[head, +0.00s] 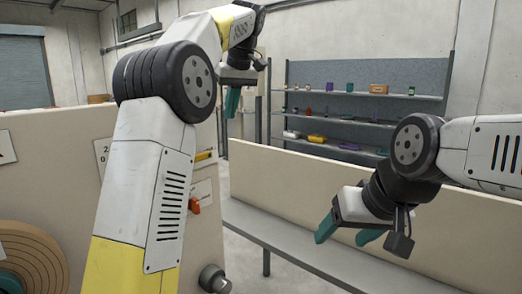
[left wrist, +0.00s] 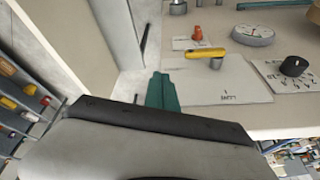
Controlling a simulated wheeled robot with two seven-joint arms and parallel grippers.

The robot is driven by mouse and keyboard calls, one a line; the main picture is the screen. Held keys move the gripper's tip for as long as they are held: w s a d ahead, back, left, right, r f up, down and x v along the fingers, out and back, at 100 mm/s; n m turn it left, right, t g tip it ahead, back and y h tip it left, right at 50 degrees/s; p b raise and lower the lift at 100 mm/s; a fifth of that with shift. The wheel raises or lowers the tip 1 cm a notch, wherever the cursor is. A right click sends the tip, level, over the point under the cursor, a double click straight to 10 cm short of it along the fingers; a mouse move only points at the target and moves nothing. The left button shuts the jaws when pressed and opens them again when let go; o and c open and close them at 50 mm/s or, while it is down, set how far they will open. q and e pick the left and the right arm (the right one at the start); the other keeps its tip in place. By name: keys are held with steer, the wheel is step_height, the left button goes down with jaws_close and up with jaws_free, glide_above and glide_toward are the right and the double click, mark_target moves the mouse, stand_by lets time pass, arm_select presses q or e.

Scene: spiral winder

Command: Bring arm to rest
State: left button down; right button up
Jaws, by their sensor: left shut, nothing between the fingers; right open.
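My left arm rises from the bottom of the head view and bends over at the top. Its gripper (head: 232,102) hangs there with the teal fingers pointing down, shut and empty. In the left wrist view the shut teal fingers (left wrist: 162,92) show in front of a pale panel, with nothing held. My right arm comes in from the right. Its gripper (head: 346,234) is open and empty, with its teal fingers apart, above the grey bench (head: 290,250) and in front of the low beige board.
A beige panel (head: 60,190) at left carries a brown spiral disc (head: 35,255), a red-orange knob (head: 194,206) and a yellow handle (left wrist: 205,53). A low beige board (head: 300,185) runs behind the bench. Shelves (head: 345,120) with small objects stand beyond.

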arm_select(q)
steer(key=s+a+f+m+t+h, duration=0.1)
steer(key=s+f+m, duration=0.1)
steer(key=s+f, duration=0.4)
steer(key=s+a+f+m+t+h, duration=0.1)
steer(key=s+f, duration=0.5)
steer(key=s, duration=0.8)
steer(key=s+a+f+m+t+h, duration=0.1)
steer(key=s+f+m+h, duration=0.1)
steer(key=s+f+m, duration=0.2)
steer(key=s+f, duration=0.3)
steer(key=s, duration=0.3)
steer(key=shift+s+a+h, duration=0.2)
steer(key=shift+s+h, duration=0.2)
